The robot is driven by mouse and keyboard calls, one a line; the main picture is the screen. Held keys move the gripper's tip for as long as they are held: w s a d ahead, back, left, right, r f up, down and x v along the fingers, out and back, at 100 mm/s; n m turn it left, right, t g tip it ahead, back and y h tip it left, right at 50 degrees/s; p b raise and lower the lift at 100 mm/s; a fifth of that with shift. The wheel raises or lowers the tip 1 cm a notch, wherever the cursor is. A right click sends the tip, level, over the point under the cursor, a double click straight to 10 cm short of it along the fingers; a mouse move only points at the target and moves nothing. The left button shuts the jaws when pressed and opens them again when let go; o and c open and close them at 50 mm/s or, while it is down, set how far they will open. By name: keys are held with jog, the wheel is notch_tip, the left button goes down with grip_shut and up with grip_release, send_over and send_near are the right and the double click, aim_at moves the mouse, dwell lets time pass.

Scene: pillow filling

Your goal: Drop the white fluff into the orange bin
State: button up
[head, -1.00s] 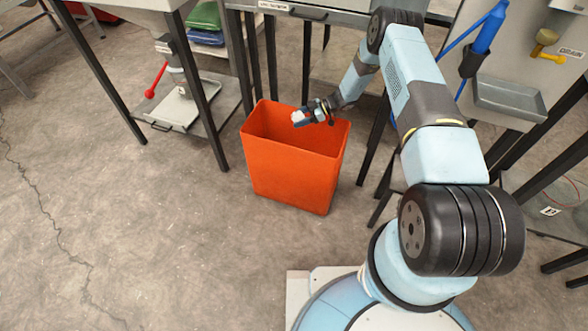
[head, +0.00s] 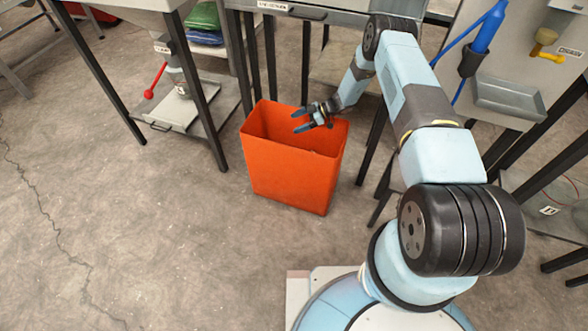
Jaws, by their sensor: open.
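The orange bin (head: 291,172) stands upright on the concrete floor, its open top facing up. My gripper (head: 299,120) is over the bin's opening, fingers spread and pointing left, with nothing between them. The white fluff is not visible; the inside bottom of the bin is hidden from this view by its front wall.
A metal table (head: 340,15) with dark legs stands behind the bin. A stand with a red-handled device (head: 152,88) is to the left. A grey tray (head: 510,98) hangs at the right. The floor (head: 120,230) left of the bin is clear.

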jog(key=v, duration=1.2)
jog(key=shift+f, duration=0.1)
dwell(0.4)
